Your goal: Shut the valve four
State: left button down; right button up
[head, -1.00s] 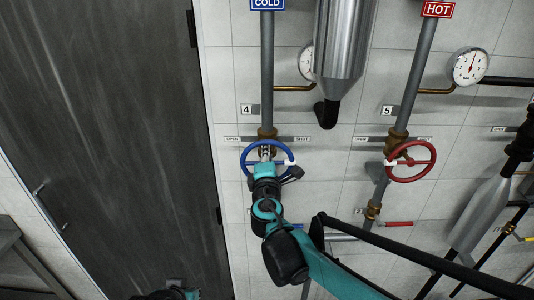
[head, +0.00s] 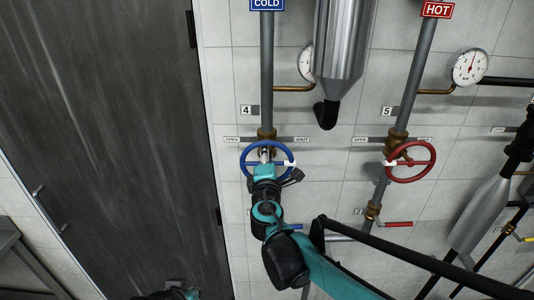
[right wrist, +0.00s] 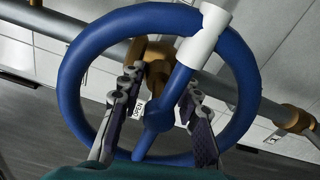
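The number 4 plate (head: 250,110) is on the wall beside the pipe under the blue COLD sign (head: 267,4). Below it is a blue handwheel (head: 243,159) with a white band at its right side. In the right wrist view the blue handwheel (right wrist: 77,75) fills the picture, its white band (right wrist: 204,35) at upper right. My right gripper (head: 264,155) is at the wheel. Its fingers (right wrist: 160,105) are apart, one each side of the hub and spoke, with gaps visible. A piece of my left arm shows at the bottom edge; its fingers cannot be made out.
A strip behind the blue wheel reads OPEN at left and SHUT at right (head: 301,139). A red handwheel (head: 430,161) is to the right under the HOT sign (head: 438,10). A steel cylinder (head: 343,45) and gauge (head: 470,67) are above. A dark door (head: 110,130) is left.

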jog(key=s, duration=1.1)
jog(key=shift+s, duration=0.4)
